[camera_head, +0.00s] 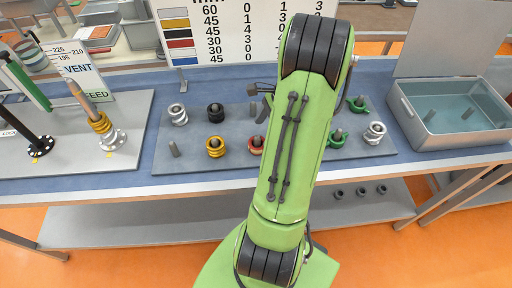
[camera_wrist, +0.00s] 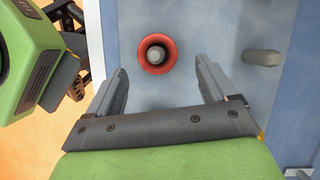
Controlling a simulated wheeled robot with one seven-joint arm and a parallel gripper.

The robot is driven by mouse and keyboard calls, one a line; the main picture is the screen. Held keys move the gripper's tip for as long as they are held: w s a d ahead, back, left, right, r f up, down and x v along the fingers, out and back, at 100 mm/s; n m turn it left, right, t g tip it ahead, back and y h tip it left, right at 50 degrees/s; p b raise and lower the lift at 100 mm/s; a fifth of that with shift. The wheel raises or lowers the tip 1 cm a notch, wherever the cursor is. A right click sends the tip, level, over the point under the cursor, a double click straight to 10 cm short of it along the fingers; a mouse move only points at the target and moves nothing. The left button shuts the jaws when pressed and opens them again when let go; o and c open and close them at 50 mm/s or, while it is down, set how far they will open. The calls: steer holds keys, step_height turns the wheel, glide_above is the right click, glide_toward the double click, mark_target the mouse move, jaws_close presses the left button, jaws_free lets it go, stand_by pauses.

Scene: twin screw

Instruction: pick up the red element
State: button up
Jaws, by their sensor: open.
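The red element (camera_head: 255,145) is a ring-like piece around a grey peg on the grey board, partly behind my green arm in the head view. In the wrist view the red element (camera_wrist: 157,53) shows from above as a round red ring with the grey peg inside it. My gripper (camera_wrist: 165,80) is open, with its two grey fingers apart and nothing between them. The red element appears just beyond the fingertips, nearer the left finger. In the head view my gripper is mostly hidden behind my arm.
The grey board (camera_head: 190,139) holds white, black, yellow and green elements on pegs. A bare peg (camera_wrist: 261,57) stands right of the red element in the wrist view. A lidded metal bin (camera_head: 450,115) is at right, a lever fixture (camera_head: 100,125) at left.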

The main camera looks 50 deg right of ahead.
mark_target(259, 140)
steer(key=b+x, duration=0.1)
steer(key=x, duration=0.3)
steer(key=shift+s+a+f, duration=0.15)
steer(key=shift+a+f, duration=0.1)
steer(key=shift+w+f, duration=0.2)
steer(key=shift+f, duration=0.2)
steer(key=shift+s+a, duration=0.1)
steer(key=shift+c, duration=0.5)
steer(key=shift+r, duration=0.1)
steer(key=c, duration=1.2)
